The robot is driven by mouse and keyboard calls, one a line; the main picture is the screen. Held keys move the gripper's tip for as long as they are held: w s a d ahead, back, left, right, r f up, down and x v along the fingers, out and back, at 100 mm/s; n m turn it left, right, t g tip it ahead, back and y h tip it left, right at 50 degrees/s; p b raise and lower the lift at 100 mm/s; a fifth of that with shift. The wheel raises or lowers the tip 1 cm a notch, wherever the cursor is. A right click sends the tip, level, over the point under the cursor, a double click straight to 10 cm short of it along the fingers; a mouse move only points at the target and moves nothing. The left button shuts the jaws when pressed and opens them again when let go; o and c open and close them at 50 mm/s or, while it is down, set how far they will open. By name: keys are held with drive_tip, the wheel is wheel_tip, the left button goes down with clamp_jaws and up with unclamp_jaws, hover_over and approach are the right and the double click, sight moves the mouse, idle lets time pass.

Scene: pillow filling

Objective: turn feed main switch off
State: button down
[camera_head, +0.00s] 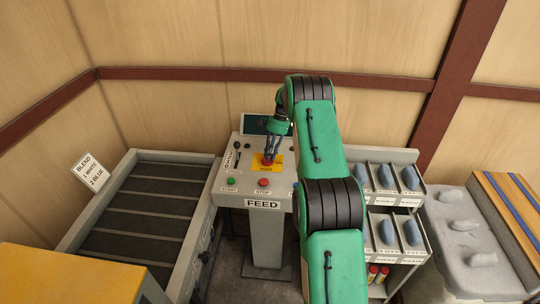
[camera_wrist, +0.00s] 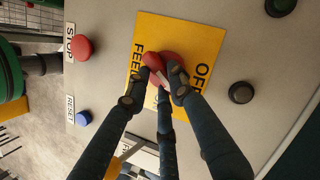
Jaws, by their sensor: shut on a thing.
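The feed main switch is a red rotary knob (camera_wrist: 166,68) on a yellow plate (camera_wrist: 188,40) with the words FEED and OFF. In the head view the yellow plate (camera_head: 260,167) sits on top of the grey FEED console (camera_head: 227,200). My gripper (camera_wrist: 163,82) is over the knob with its dark fingers closed around it. In the head view my gripper (camera_head: 270,156) reaches down to the plate from the back right. The fingers cover part of the knob, and the knob's exact angle is hard to tell.
A red STOP button (camera_wrist: 82,48) and a blue RESET button (camera_wrist: 83,118) lie beside the plate. A green START button (camera_head: 231,181) is at the console's front left. A conveyor (camera_head: 150,205) stands left, and a rack of bins (camera_head: 400,200) right.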

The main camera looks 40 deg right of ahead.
drive_tip(key=n, duration=0.1)
drive_tip(key=n+g, duration=0.1)
drive_tip(key=n, duration=0.1)
drive_tip(key=shift+w+n+h, duration=0.25)
drive_tip(key=shift+n+h, duration=0.05)
drive_tip(key=shift+n, duration=0.1)
drive_tip(key=shift+w+n+g+h, duration=0.15)
drive_tip(key=shift+n+g+h, duration=0.4)
drive_tip(key=shift+n, duration=1.15)
drive_tip(key=c, duration=1.5)
unclamp_jaws()
drive_tip(key=v, duration=1.2)
drive_tip(key=shift+w+d+f, duration=0.1)
drive_tip(key=shift+w, duration=0.1)
